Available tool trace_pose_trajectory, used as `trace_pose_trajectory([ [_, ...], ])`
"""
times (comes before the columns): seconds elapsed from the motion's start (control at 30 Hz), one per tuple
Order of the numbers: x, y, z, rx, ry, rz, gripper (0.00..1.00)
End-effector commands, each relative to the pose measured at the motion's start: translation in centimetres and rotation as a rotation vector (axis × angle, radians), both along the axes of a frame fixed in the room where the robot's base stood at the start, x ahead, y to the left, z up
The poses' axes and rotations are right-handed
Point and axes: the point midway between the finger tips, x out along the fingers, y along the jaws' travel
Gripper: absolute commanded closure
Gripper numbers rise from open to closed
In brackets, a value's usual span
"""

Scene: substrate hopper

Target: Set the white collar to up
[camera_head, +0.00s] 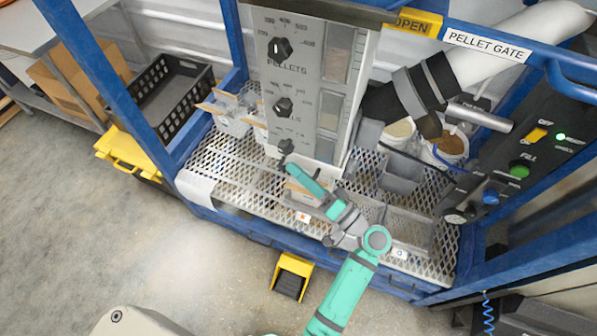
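No part is clearly marked as the white collar. A thick white pipe (520,42) slants down from the upper right and ends in grey and black bands (425,84). I cannot tell whether a collar on it is up or down. My teal arm reaches from the bottom edge over the mesh deck. Its far end, my gripper (289,167), is just below the lowest black knob (286,146) of the pale hopper panel (305,75). The fingers are too small to make out. The gripper is far left of the white pipe.
A blue frame surrounds the mesh deck (235,165), which holds bins and trays. Tubs (448,147) stand below the pipe. A dark control panel (535,140) with buttons is at right. A yellow pedal (292,276) is on the floor. Open floor lies at left.

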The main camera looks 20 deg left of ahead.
Motion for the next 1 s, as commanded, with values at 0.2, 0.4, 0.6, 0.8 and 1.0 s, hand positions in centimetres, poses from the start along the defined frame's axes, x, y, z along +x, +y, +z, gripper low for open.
trace_pose_trajectory([
  [0.2, 0.0, 0.0, -0.1, -0.001, 0.001, 0.001, 0.83],
  [0.4, -0.1, -0.1, -0.2, -0.001, 0.002, 0.002, 0.83],
  [0.6, -0.6, -2.3, -0.7, -0.001, 0.003, -0.002, 0.83],
  [0.8, -1.6, -5.9, -1.4, -0.001, 0.003, -0.002, 0.83],
  [1.0, -2.4, -8.8, -2.1, 0.000, 0.002, -0.002, 0.83],
])
